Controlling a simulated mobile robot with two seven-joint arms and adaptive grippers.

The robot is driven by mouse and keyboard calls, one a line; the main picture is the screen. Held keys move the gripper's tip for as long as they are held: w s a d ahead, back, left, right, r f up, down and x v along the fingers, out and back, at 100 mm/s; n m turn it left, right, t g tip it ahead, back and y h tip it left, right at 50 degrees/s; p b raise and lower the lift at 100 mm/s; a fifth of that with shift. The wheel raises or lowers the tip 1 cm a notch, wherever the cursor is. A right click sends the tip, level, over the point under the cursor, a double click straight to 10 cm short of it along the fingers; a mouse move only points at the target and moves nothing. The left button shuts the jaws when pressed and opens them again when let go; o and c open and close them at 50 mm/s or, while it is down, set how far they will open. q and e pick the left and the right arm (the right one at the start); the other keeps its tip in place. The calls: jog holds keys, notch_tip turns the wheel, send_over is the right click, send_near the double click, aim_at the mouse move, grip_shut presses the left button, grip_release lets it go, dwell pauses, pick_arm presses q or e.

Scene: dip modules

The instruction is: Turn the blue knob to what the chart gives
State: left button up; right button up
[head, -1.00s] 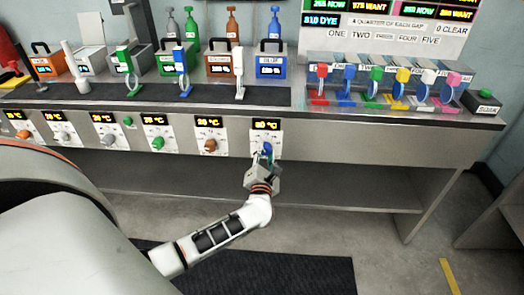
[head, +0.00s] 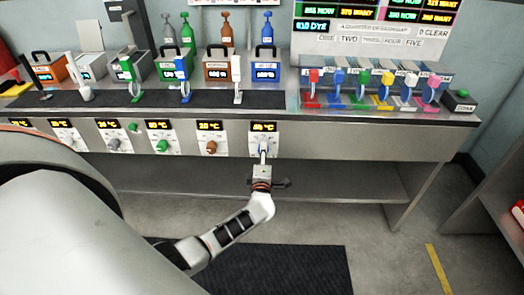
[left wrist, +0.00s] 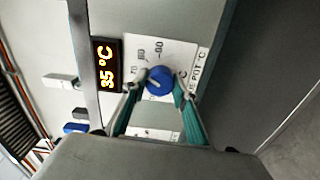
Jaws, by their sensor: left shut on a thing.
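The blue knob (left wrist: 159,80) sits on a white dial plate (left wrist: 150,52) with printed numbers, under a lit display (left wrist: 106,65) that reads 35 °C in the left wrist view. My left gripper (left wrist: 158,92) is shut on the knob, one finger on each side. In the head view my left gripper (head: 263,160) reaches the rightmost dial from below and mostly hides the knob. That dial's display (head: 263,127) is too small to read surely there. A lit board (head: 375,25) at the upper right carries coloured readings and printed lines. My right gripper is not in view.
More dials line the front panel to the left, with a green knob (head: 162,146) and a brown knob (head: 211,148). Coloured levers (head: 337,88) stand on the bench at the right. A lower shelf (head: 340,183) runs beneath the panel.

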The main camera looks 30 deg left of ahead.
pick_arm(q)
jog(key=shift+f+m+p, duration=0.1)
jog(key=shift+m+p, duration=0.35)
jog(key=shift+m, duration=0.55)
jog(key=o, duration=1.1)
jog(key=v, duration=1.2)
jog(key=shift+s+m, duration=0.15)
jog(key=shift+m, duration=0.15)
